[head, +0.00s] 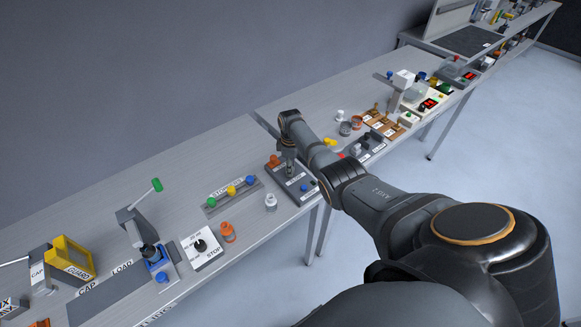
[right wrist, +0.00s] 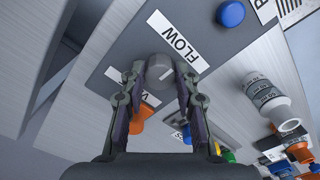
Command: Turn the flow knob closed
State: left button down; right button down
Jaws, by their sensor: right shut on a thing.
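The flow knob (right wrist: 158,67) is a round grey knob with a pale pointer line, on a dark panel beside a white label reading FLOW (right wrist: 173,40). My right gripper (right wrist: 160,73) has a finger on each side of the knob and is shut on it. In the head view my right gripper (head: 289,168) reaches down onto the dark panel (head: 299,190), and I cannot make out the knob there. My left gripper is not in view.
A blue button (right wrist: 231,13) sits on the same panel. An orange part (right wrist: 140,122) lies close to the left finger. A strip with coloured knobs (head: 214,205) lies farther left.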

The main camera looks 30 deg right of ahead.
jog(key=shift+n, duration=0.3)
dwell(0.4)
jog(key=c, duration=1)
grip_release()
notch_tip(320, 180, up, 12)
